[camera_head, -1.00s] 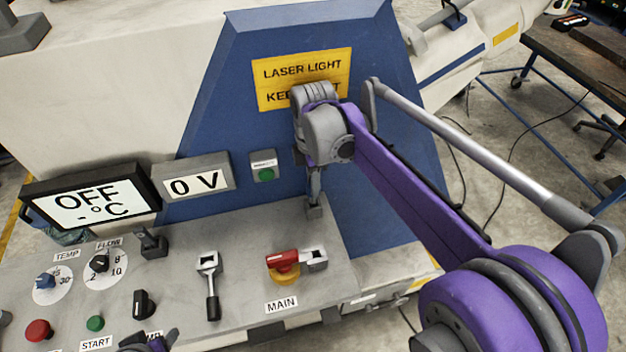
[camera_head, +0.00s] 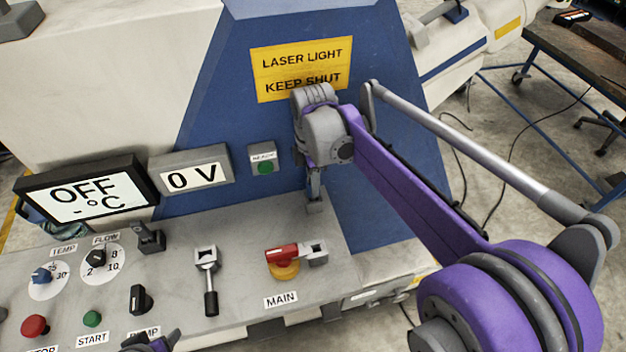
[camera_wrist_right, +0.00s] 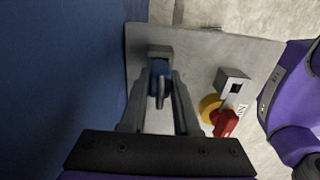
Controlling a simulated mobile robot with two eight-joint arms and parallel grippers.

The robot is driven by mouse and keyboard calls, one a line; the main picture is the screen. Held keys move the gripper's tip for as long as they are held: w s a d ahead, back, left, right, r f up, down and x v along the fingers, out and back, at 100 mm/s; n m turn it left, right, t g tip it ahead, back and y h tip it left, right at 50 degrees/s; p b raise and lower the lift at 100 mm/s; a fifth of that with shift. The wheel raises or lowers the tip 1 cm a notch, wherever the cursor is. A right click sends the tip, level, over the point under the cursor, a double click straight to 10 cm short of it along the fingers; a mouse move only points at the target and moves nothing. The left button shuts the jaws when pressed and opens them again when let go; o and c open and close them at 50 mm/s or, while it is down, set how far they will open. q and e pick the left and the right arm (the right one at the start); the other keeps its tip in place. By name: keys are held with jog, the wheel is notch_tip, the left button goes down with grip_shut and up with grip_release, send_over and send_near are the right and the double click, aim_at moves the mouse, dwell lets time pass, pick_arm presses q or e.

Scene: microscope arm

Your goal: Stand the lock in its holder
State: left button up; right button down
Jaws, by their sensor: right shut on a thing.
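The lock (camera_wrist_right: 161,69) is a small blue padlock with a grey shackle, seen between my right gripper's fingers in the right wrist view. My right gripper (camera_wrist_right: 160,85) is shut on it and points down at the console. In the head view this gripper (camera_head: 315,188) is low over the console's back edge, in front of the blue wall, and the lock is mostly hidden. A grey block (camera_wrist_right: 160,50), which looks like the holder, is right at the lock; I cannot tell whether the lock is seated. A dark part of my left gripper (camera_head: 158,343) shows at the bottom edge.
A red-handled MAIN switch on a yellow base (camera_head: 284,259) is right of my right gripper's fingers in the wrist view. A grey lever (camera_head: 207,280), knobs and buttons stand on the console (camera_head: 243,285).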

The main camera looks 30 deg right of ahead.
pick_arm(q)
jog(key=shift+s+f, duration=0.15)
jog(key=shift+f, duration=0.2)
pick_arm(e)
jog(key=shift+f, duration=0.5)
